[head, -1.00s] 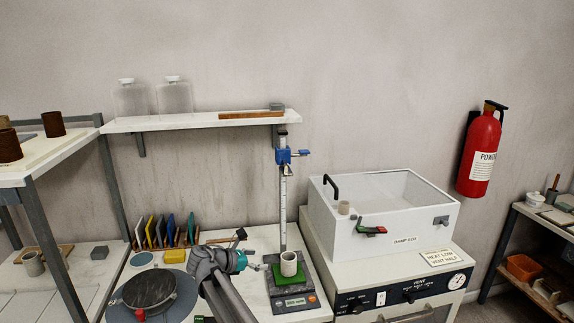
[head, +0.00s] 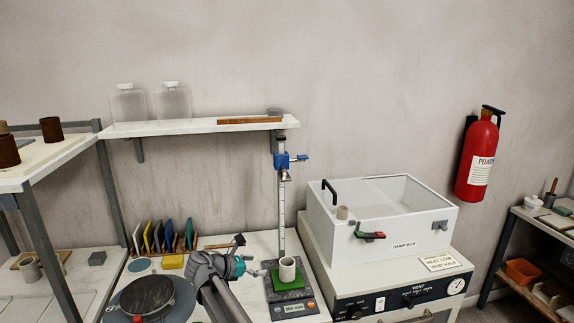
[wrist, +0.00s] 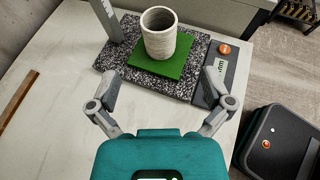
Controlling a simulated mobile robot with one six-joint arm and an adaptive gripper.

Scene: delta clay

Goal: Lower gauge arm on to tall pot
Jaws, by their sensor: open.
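The tall pot (head: 287,269) is a pale grey open cylinder. It stands upright on a green pad (wrist: 170,67) on the speckled gauge base (wrist: 122,65); the wrist view also shows the pot (wrist: 160,35). The gauge column (head: 282,215) rises behind it, with the blue gauge arm carriage (head: 283,160) high up, near the shelf, well above the pot. My gripper (head: 256,269) is left of the pot in the head view. In the wrist view my gripper (wrist: 156,82) has its fingers spread and empty, apart from the pot.
A white wall shelf (head: 205,126) holds two clear bottles. A turntable (head: 150,297) and several coloured upright slabs (head: 165,237) are on the bench to the left. The white damp box (head: 385,215) stands close on the right. Bare bench top shows left of the gauge base.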

